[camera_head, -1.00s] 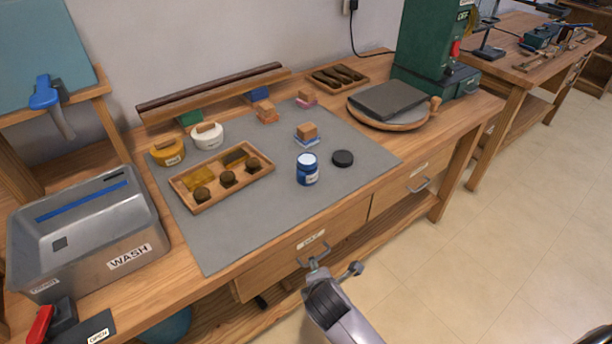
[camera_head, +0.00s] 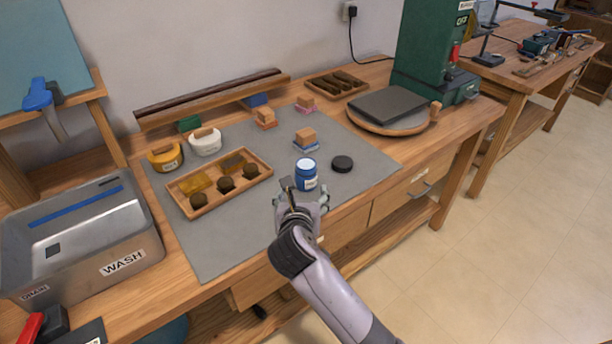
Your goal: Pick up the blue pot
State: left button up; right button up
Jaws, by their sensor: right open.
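The blue pot (camera_head: 306,175) is a small jar with a pale label. It stands upright on the grey mat (camera_head: 225,240), near the mat's front right part. My right gripper (camera_head: 303,190) has come in from the bottom and is open at the front of the pot. Its fingers show on the left and right near the pot's lower part. Whether they touch the pot I cannot tell. My left gripper is not in view.
A black round lid (camera_head: 342,164) lies just right of the pot. A brush block (camera_head: 305,140) stands behind it. A wooden tray (camera_head: 220,183) with dark knobs is to the left. A metal wash basin (camera_head: 80,235) stands at the far left. The mat's front left is clear.

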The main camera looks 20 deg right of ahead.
aim_at(305, 182)
jog(key=x, duration=0.5)
jog(key=shift+w+f, duration=0.1)
jog(key=shift+w, duration=0.05)
jog(key=shift+d+b+x, duration=0.15)
jog(key=shift+b+x, duration=0.1)
jog(key=shift+x, duration=1.1)
jog(key=shift+d+b+x, duration=0.15)
jog(key=shift+b+x, duration=0.05)
jog(key=shift+x, duration=1.2)
grip_shut()
